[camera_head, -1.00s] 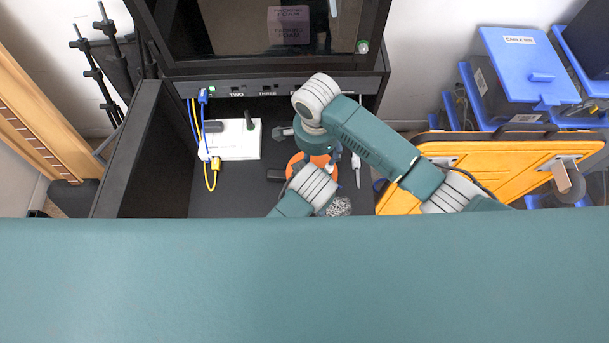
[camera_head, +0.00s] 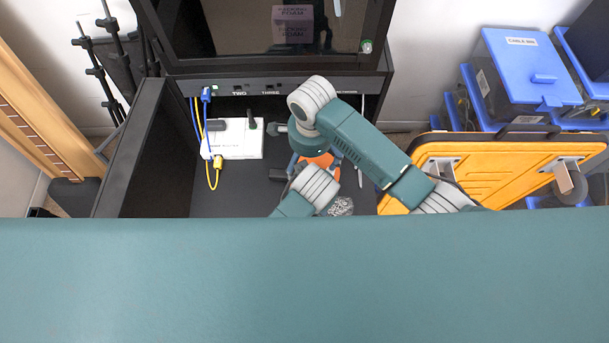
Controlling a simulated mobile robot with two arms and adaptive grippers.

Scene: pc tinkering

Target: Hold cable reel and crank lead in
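An orange round part (camera_head: 322,160), which looks like the cable reel, lies low inside the black cabinet and is mostly hidden by my teal and grey arm links. One arm comes from the right, bends over it and reaches down. Another grey-banded arm section stands in front of it. Small dark and teal parts show beside the orange part, but I cannot make out gripper fingers or a crank. I cannot tell whether either gripper touches the reel. A thin white lead (camera_head: 360,173) hangs just right of it.
An orange panel (camera_head: 500,165) and blue-lidded bins (camera_head: 522,70) stand at right. A dark screen unit (camera_head: 270,30) is above.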

